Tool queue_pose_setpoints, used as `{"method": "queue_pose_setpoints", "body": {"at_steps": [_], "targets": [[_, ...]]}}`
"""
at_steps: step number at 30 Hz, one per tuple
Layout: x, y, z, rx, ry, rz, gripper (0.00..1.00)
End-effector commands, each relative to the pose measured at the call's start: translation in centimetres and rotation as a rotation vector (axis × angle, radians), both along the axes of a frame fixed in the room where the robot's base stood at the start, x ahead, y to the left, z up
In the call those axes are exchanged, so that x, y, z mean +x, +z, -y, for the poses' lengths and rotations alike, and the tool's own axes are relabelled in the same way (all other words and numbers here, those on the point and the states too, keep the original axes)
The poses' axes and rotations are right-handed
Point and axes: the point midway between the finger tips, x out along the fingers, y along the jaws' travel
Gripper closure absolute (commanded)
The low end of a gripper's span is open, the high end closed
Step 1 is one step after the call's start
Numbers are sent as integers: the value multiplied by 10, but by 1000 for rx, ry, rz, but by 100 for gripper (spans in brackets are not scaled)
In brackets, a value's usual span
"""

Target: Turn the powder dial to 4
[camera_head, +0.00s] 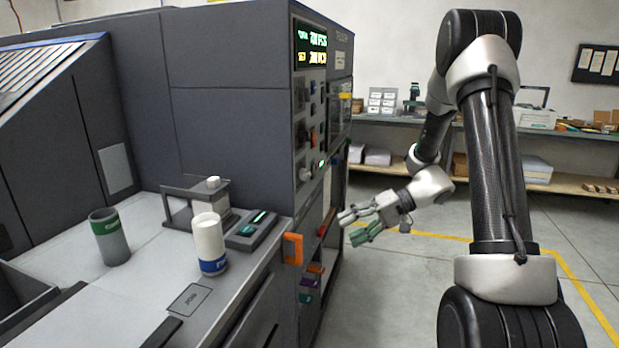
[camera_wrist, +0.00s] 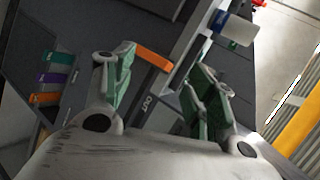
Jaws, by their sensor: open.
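The dark machine's narrow control panel (camera_head: 311,110) faces right in the head view, seen at a steep angle. It carries small knobs and switches, including a pale round knob (camera_head: 305,174) low on the panel. I cannot read any labels or scale, so I cannot tell which one is the powder dial or where it points. My gripper (camera_head: 353,228) is open and empty, to the right of and below the panel, apart from it. In the wrist view my gripper (camera_wrist: 162,66) shows spread green-padded fingers with an orange handle (camera_wrist: 153,56) beyond them.
An orange handle (camera_head: 292,248) sticks out at the machine's edge. A blue-white container (camera_head: 209,243) and a grey-green one (camera_head: 109,237) stand on the bench top (camera_head: 150,285). Coloured tabs (camera_wrist: 57,78) show at left in the wrist view. Open floor (camera_head: 400,285) lies right of the machine.

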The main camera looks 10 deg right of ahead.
Motion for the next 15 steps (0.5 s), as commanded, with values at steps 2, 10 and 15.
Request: {"method": "queue_pose_setpoints", "body": {"at_steps": [2, 10, 15], "targets": [[45, -4, -3, 84, -28, 209, 44], [148, 69, -4, 64, -76, 1028, 44], [150, 79, -6, -6, -30, 1252, 44]]}}
